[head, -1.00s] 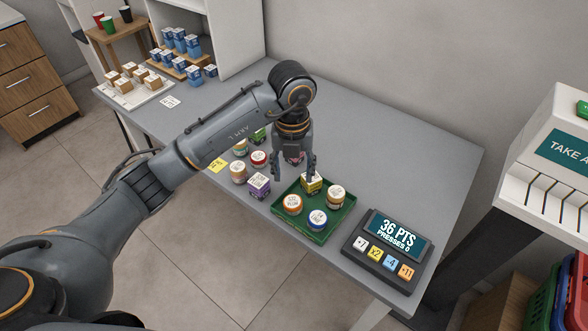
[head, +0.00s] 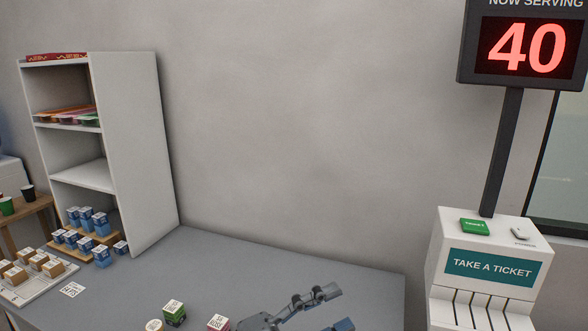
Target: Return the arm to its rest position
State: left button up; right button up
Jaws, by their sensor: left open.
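My left gripper (head: 332,308) shows at the bottom edge of the head view, over the front part of the grey counter (head: 270,262). Its two grey fingers are spread apart with nothing between them. The rest of my left arm is cut off below the picture. A green box (head: 174,312) and a pink box (head: 218,323) stand on the counter to the left of the gripper, apart from it. The top of a jar (head: 154,325) shows beside the green box. My right gripper is not in view.
A white shelf unit (head: 140,150) stands at the counter's back left, with several blue boxes (head: 101,223) by it. A white ticket machine (head: 487,235) and a post with a red "40" display (head: 530,46) stand at the right. The counter's back middle is clear.

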pick_arm(q)
jog(key=w+a+f+n+t+y, duration=0.1)
jog(key=w+a+n+t+y, duration=0.2)
jog(key=a+n+t+y, duration=0.6)
jog(key=w+a+f+n+t+y, duration=0.1)
jog(key=w+a+n+t+y, duration=0.2)
jog(key=a+n+t+y, duration=0.55)
jog(key=s+a+f+n+g+y, duration=0.2)
jog(key=a+f+n+g, duration=0.25)
jog(key=f, duration=0.25)
jog(key=s+a+f+n+g+y, duration=0.1)
jog(key=a+f+n+g+y, duration=0.15)
jog(key=f+n, duration=0.35)
jog(key=s+a+f+g+h, duration=0.1)
jog(key=s+f+g, duration=0.65)
jog(key=s, duration=0.35)
jog(key=s+f+g+h, duration=0.1)
jog(key=s+f+g, duration=0.5)
jog(key=s+f, duration=0.45)
notch_tip(320, 180, down, 24)
jog(key=s, duration=0.2)
jog(key=s+a+f+g, duration=0.1)
jog(key=s+a+f, duration=0.2)
jog(key=s+f, duration=1.3)
jog(key=shift+f+g+y, duration=0.3)
jog(key=shift+g, duration=0.1)
